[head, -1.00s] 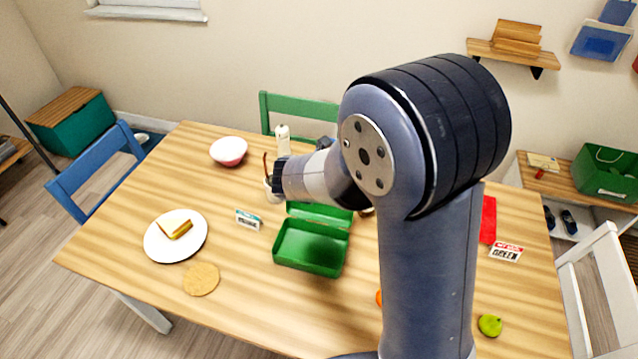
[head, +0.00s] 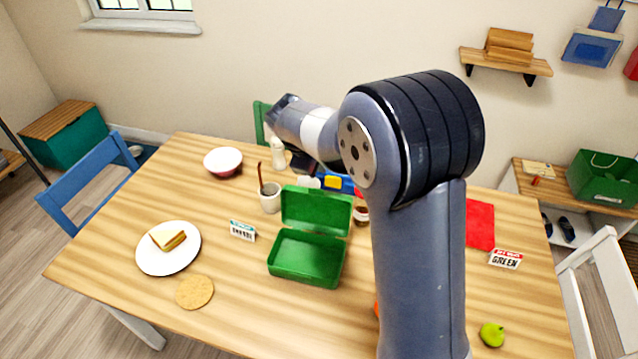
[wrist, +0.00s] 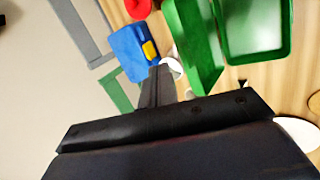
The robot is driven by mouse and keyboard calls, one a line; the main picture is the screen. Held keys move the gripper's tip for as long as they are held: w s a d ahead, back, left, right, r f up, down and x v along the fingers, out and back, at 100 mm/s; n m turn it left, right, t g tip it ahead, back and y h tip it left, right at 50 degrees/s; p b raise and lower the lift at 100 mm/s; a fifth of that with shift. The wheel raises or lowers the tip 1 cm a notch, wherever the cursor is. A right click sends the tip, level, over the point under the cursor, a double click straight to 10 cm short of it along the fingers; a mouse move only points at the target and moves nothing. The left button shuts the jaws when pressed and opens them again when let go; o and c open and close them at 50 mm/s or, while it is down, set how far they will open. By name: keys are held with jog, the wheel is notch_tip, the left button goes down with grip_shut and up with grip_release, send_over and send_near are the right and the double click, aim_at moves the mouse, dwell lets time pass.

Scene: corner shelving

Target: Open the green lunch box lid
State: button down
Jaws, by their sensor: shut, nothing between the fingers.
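The green lunch box (head: 306,262) stands on the wooden table with its lid (head: 316,211) raised at the back, so the empty inside shows. In the wrist view the lid (wrist: 197,45) and the box's tray (wrist: 254,30) lie at the upper right. My gripper (wrist: 158,75) shows in the wrist view with its fingers together and nothing between them. It appears apart from the lid, to its left in that view. In the head view my arm is raised behind the box, and the fingertips are hidden there.
A blue lunch box with a yellow latch (wrist: 149,50) stands behind the green one. A cup (head: 270,197), a white bottle (head: 277,155) and a small sign (head: 242,230) stand left of the lid. A sandwich plate (head: 168,262) is at the left.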

jog(key=w+m+g+y+b, duration=0.25)
jog(key=w+m, duration=0.35)
jog(key=m, duration=1)
jog(key=shift+y, duration=0.25)
jog(key=shift+s+f+p, duration=0.4)
jog(key=shift+f+p, duration=0.3)
jog(key=shift+f, duration=0.75)
jog(key=shift+s+f+p, duration=0.4)
jog(key=shift+f+p, duration=0.25)
jog(key=shift+f, duration=0.85)
jog(key=shift+s+f+p, duration=0.4)
jog(key=shift+f+p, duration=0.3)
jog(key=shift+f, duration=0.75)
jog(key=shift+s, duration=0.1)
